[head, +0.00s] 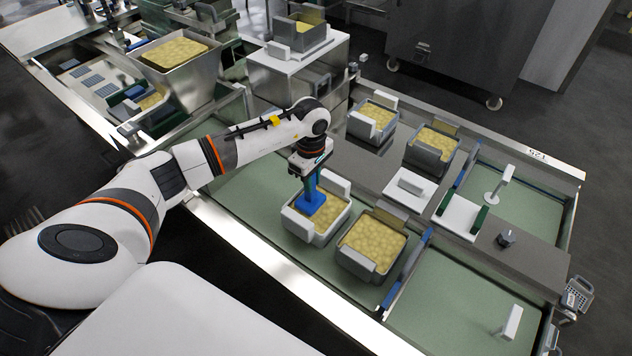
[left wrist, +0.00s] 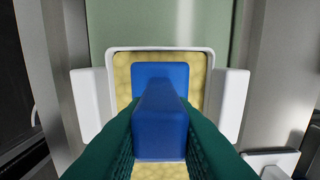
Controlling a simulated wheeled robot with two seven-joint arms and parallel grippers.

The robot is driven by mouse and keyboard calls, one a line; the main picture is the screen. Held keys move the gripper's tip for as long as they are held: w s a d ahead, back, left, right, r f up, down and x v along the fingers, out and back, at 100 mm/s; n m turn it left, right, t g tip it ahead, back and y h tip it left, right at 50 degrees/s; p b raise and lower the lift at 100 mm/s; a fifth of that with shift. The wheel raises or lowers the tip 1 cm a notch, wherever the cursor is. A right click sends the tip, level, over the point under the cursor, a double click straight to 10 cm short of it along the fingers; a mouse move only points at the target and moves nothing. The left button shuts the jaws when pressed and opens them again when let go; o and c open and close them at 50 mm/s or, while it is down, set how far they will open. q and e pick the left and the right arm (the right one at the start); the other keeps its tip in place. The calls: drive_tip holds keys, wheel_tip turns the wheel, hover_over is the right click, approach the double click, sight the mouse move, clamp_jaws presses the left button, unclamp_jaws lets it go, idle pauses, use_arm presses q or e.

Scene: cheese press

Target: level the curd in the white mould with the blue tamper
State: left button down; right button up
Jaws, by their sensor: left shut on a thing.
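The blue tamper (head: 311,203) has a flat square foot and an upright handle. My left gripper (head: 311,178) is shut on the handle and holds the tamper upright over the white mould (head: 319,236). In the left wrist view, the green fingers (left wrist: 162,150) grip the handle of the tamper (left wrist: 160,120), and its foot lies inside the rim of the mould (left wrist: 90,103). Yellow curd (left wrist: 123,80) shows around the foot. Whether the foot touches the curd is hard to tell. My right gripper is not in view.
A grey mould with curd (head: 372,240) stands just right of the white one. More filled moulds (head: 372,121) stand behind. A blue-edged divider (head: 408,270) lies to the right. The green bench surface (head: 245,215) left of the white mould is clear.

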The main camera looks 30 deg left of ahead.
use_arm(q)
drive_tip(key=shift+d, duration=2.25)
drive_tip(key=shift+a+b, duration=0.55)
drive_tip(key=shift+a, duration=1.7)
drive_tip(key=shift+s+d, duration=0.2)
drive_tip(key=shift+d, duration=2)
drive_tip(key=shift+w+a+b, duration=0.2)
drive_tip(key=shift+a+b, duration=0.35)
drive_tip(key=shift+a, duration=1.65)
drive_tip(key=shift+s+d+f, duration=0.1)
drive_tip(key=shift+s+d, duration=0.05)
drive_tip(key=shift+d, duration=1)
drive_tip(key=shift+s+d, duration=0.1)
drive_tip(key=shift+d, duration=1)
wheel_tip(320, 180, up, 10)
drive_tip(key=p, duration=0.6)
